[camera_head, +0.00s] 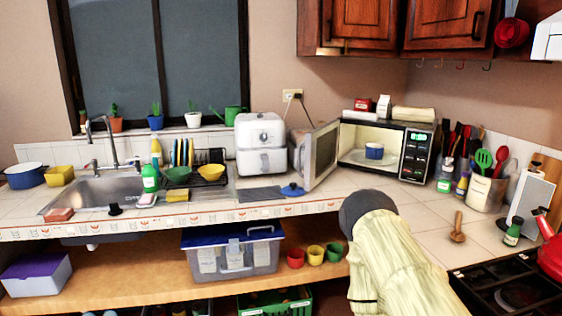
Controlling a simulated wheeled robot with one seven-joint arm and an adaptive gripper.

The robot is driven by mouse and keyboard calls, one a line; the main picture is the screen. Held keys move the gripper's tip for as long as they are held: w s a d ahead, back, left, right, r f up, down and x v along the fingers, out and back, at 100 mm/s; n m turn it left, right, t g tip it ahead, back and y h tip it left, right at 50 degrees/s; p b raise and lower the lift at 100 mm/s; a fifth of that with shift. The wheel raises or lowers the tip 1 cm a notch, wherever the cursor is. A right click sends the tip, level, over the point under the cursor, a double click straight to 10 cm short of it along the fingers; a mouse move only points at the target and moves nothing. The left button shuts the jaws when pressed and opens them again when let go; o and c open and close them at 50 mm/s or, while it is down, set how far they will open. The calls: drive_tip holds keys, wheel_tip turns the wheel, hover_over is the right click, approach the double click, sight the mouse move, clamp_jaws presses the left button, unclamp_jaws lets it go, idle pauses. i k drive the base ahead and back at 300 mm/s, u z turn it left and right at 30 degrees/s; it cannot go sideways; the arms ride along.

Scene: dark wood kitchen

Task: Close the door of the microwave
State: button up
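The microwave (414,156) stands on the counter toward the back right, with its light interior showing. Its door (322,155) hangs open on the left side, swung out toward the front, with a dark window in a pale frame. A blue and white cup (374,151) sits inside on the plate (362,161). My arm, with a cream cover and a dark grey rounded part, rises from the bottom right in front of the counter, below the microwave in the picture. My gripper cannot be made out in this view.
A white air fryer (260,144) stands just left of the door. A blue lid (292,190) lies below the door. Utensil holder (485,190), bottles and a wooden pestle (458,228) are at right. Counter in front of the microwave is mostly clear.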

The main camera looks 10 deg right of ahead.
sight(321, 143)
drive_tip(key=u, duration=0.75)
drive_tip(key=k, duration=0.95)
drive_tip(key=u, duration=0.85)
drive_tip(key=i, duration=1.55)
drive_tip(key=z, duration=0.35)
drive_tip(key=i, duration=1.95)
drive_tip(key=z, duration=1.5)
drive_tip(key=i, duration=0.8)
drive_tip(key=z, duration=1.25)
drive_tip(key=i, duration=0.4)
drive_tip(key=z, duration=0.25)
drive_tip(key=k, duration=0.45)
drive_tip(key=z, duration=0.1)
drive_tip(key=i, duration=0.1)
drive_tip(key=z, duration=0.05)
